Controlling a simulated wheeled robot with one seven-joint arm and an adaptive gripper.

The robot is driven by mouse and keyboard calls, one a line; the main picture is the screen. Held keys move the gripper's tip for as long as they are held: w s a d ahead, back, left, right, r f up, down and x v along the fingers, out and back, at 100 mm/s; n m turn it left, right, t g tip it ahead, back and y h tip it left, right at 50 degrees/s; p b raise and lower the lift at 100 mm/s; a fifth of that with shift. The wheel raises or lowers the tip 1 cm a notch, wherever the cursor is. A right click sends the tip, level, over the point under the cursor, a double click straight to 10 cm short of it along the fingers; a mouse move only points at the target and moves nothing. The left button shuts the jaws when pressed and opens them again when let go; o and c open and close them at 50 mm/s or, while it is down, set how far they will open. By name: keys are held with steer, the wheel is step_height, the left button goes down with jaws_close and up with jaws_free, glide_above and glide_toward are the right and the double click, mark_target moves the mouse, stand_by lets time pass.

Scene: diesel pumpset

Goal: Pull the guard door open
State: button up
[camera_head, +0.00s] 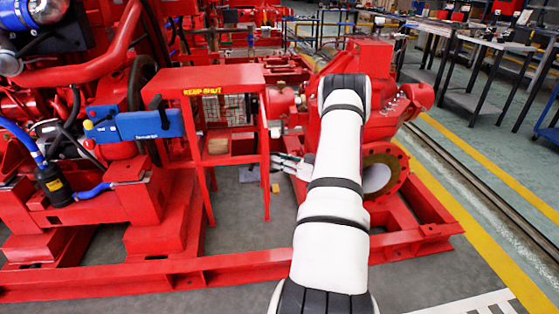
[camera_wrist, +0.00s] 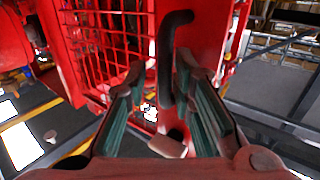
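The red guard (camera_head: 205,78) with yellow "KEEP SHUT" lettering stands left of my arm in the head view. In the wrist view, the guard door (camera_wrist: 98,12) shows as a red frame with mesh bars. A black handle (camera_wrist: 166,55) runs upright on its red edge and bends at the top. My gripper (camera_wrist: 160,72) is open, with one finger on each side of the handle and visible gaps. In the head view, my gripper (camera_head: 292,166) is beside the guard's right post, partly hidden by my arm. I cannot tell how far the door is open.
A red base frame (camera_head: 150,279) runs along the floor in front. A blue bracket (camera_head: 140,124) and engine parts lie left of the guard. A red pump housing (camera_head: 383,120) is behind and right of my arm. Grey floor is free in front; workbenches (camera_head: 480,42) stand back right.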

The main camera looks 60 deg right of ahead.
steer(key=s+d, duration=0.1)
steer(key=s, duration=1)
steer(key=shift+s+d, duration=0.15)
steer(key=shift+s, duration=0.25)
steer(key=shift+d, duration=0.1)
